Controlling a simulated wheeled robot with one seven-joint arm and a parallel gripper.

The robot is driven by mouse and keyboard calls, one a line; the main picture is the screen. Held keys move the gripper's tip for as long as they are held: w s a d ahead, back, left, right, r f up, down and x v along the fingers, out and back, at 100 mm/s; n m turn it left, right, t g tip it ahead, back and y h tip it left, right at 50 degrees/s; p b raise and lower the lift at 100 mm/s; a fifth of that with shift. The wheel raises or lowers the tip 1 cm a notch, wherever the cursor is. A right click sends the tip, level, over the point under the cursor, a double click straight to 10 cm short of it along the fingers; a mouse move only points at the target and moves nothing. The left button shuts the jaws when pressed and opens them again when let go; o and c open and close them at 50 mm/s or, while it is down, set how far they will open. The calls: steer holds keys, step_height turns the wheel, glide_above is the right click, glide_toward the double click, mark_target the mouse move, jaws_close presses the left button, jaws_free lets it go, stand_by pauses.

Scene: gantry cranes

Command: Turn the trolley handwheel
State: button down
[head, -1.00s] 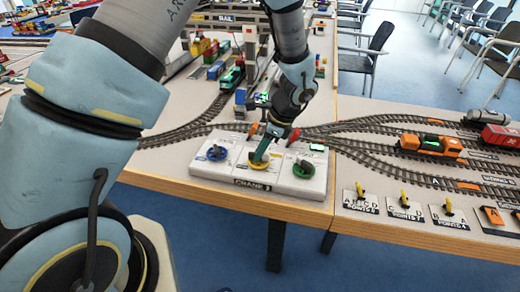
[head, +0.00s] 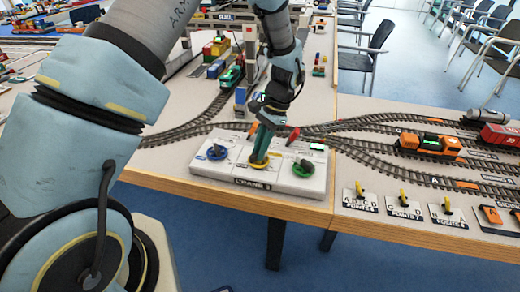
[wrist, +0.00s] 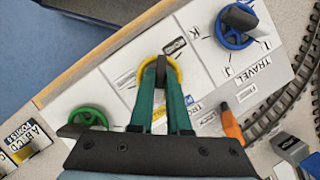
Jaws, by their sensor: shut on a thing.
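A white control panel (head: 228,166) marked CRANE 3 sits at the table's front edge with three handwheels. The middle, yellow handwheel (head: 252,166) also shows in the wrist view (wrist: 177,74). My gripper (head: 259,158) reaches down to it from above. In the wrist view my green fingers (wrist: 161,85) are shut on the dark handle of the yellow wheel (wrist: 160,66) and hide part of the rim. The label beside this wheel is too small or covered to read in full.
A blue handwheel (wrist: 234,42), by the word TRAVEL, and a green handwheel (wrist: 86,112) flank the yellow one. An orange lever (wrist: 231,126) stands close to my fingers. Tracks and an orange locomotive (head: 430,145) lie to the right; point levers (head: 404,198) line the front edge.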

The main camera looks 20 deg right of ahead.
steer(key=shift+n, duration=0.4)
steer(key=c, duration=0.9)
jaws_free()
steer(key=b+v, duration=0.2)
steer(key=v, duration=0.8)
steer(key=shift+w+d+r+b, duration=0.1)
steer(key=shift+d+r+b, duration=0.05)
steer(key=shift+r+b, duration=0.25)
